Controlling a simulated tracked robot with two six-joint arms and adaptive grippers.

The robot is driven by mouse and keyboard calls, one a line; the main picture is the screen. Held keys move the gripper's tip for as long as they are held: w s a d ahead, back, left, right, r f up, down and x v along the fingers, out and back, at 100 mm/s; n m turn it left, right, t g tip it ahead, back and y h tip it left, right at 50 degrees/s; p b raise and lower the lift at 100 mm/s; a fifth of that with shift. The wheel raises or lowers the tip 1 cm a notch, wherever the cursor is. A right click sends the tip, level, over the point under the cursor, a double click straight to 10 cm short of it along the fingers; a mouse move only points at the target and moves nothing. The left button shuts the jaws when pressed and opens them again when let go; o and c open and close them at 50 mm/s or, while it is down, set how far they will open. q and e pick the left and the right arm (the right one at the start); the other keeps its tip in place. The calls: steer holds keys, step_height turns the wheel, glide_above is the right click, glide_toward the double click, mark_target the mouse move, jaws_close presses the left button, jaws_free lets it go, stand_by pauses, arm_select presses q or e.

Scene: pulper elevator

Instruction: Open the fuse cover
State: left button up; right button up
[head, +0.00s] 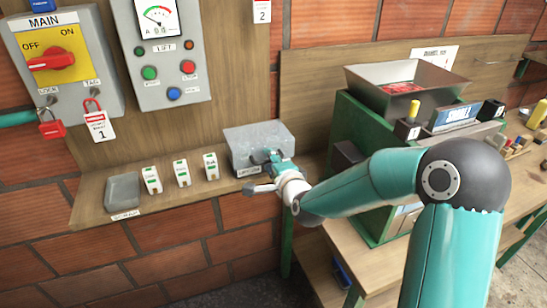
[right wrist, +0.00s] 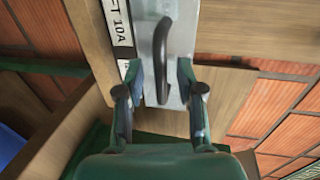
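The fuse cover (head: 250,136) is a grey metal box front on the wooden shelf, right of the three white fuses; it looks closed. In the right wrist view the grey cover (right wrist: 182,20) carries a dark curved handle (right wrist: 162,50), with a label ending in "T 10A" beside it. My right gripper (head: 262,172) is at the front of the cover and hides part of it. In the wrist view the right gripper (right wrist: 160,72) is open, one finger on each side of the handle's lower end, with gaps visible. My left gripper is not in view.
Three white fuses (head: 182,173) and a grey tray (head: 122,190) stand on the shelf (head: 95,205) to the left. The main switch panel (head: 62,60) and lift panel (head: 160,60) hang above. A green machine (head: 345,120) with a hopper stands close on the right.

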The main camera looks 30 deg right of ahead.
steer(key=shift+w, duration=0.15)
steer(key=shift+c, duration=0.3)
jaws_close()
steer(key=shift+d, duration=0.45)
steer(key=shift+a, duration=0.25)
steer(key=shift+d+r, duration=0.1)
steer(key=shift+d, duration=0.05)
steer(key=shift+r+p, duration=0.1)
steer(key=shift+p, duration=0.3)
